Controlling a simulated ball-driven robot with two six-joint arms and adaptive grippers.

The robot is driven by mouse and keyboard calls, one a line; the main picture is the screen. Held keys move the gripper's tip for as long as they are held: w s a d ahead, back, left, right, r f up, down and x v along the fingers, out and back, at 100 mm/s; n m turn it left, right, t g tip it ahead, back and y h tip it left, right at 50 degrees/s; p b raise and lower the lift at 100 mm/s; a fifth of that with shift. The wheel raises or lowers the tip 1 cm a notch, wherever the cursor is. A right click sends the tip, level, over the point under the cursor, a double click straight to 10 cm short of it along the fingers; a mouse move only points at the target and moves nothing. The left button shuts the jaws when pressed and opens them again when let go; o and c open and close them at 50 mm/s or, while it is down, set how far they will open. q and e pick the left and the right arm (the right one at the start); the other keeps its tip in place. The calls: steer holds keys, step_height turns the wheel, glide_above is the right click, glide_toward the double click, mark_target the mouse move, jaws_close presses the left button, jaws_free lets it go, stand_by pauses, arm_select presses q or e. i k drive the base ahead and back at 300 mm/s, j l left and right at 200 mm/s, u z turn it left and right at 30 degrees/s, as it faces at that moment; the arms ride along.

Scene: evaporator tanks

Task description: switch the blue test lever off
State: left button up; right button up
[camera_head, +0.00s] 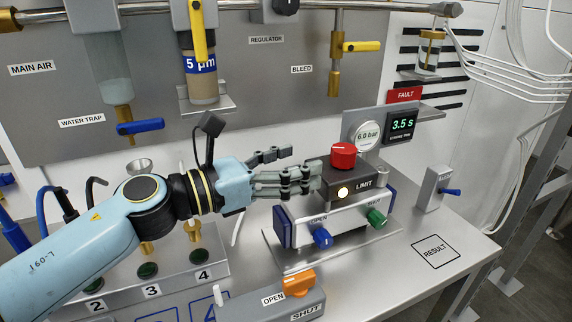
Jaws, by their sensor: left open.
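A small blue lever (451,192) sticks out to the right from an upright grey switch box (434,188) at the right of the bench. The lever lies about level. The lettering on the box is too small to read. My left gripper (302,166) is open, with nothing seen between its fingers. It is well left of the lever, and its lower fingers reach the left side of the dark LIMIT box, touching or just in front of it. My right gripper is not in view.
The LIMIT box (361,184) with a red knob (343,156) stands between my left gripper and the switch box. Below it are blue and green fittings. An orange OPEN/SHUT handle (298,283) is in front. The bench around the RESULT square (435,251) is clear.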

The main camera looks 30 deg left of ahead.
mark_target(455, 192)
steer(key=k+l, duration=0.3)
steer(key=k, duration=0.15)
steer(key=k+l, duration=0.35)
steer(key=k, duration=0.1)
